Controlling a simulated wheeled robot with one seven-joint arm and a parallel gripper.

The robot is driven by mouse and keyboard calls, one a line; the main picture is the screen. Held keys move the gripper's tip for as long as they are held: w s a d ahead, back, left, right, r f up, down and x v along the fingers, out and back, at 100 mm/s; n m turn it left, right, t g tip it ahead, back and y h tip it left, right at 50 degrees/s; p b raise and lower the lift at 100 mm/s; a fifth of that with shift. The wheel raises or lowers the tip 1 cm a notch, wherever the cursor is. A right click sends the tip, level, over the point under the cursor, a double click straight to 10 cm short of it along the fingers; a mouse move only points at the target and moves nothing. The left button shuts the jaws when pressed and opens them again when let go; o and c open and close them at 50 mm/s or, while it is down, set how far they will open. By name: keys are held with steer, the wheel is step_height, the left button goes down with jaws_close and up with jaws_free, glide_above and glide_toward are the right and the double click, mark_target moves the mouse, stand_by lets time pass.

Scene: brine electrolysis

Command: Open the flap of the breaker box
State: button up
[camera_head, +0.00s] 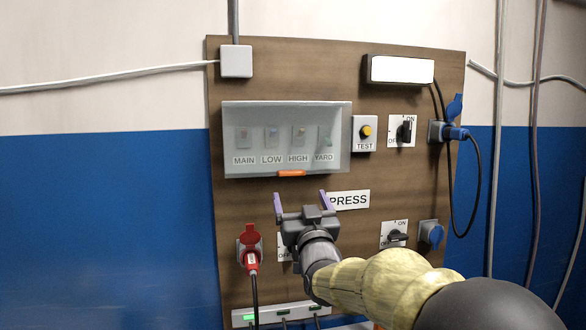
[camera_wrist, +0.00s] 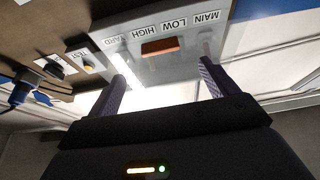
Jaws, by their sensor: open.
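The breaker box (camera_head: 231,168) is a grey box with a see-through flap (camera_head: 288,116) on the brown board. The flap is down over switches labelled MAIN, LOW, HIGH and YARD. An orange tab (camera_head: 291,173) sits at the flap's lower edge; it also shows in the wrist view (camera_wrist: 160,46). My gripper (camera_head: 304,203) is open and empty, a little below the tab in the head view. In the wrist view the tab lies between the two purple fingers (camera_wrist: 162,82), beyond their tips. I see no contact with the flap.
A TEST button (camera_head: 366,132) and rotary switches (camera_head: 402,131) are right of the box. A PRESS label (camera_head: 348,200) is partly behind my gripper. A red plug (camera_head: 250,245) and blue sockets (camera_head: 431,235) with cables stick out from the board.

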mark_target(292, 175)
steer(key=p+x, duration=0.4)
steer(key=x, duration=0.4)
steer(key=shift+w+r, duration=0.15)
steer(key=shift+r, duration=0.05)
steer(key=shift+w+a+p, duration=0.2)
steer(key=shift+w+p, duration=0.2)
steer(key=shift+w, duration=0.05)
steer(key=c, duration=1.4)
steer(key=shift+s+r, duration=0.1)
steer(key=shift+s, duration=0.05)
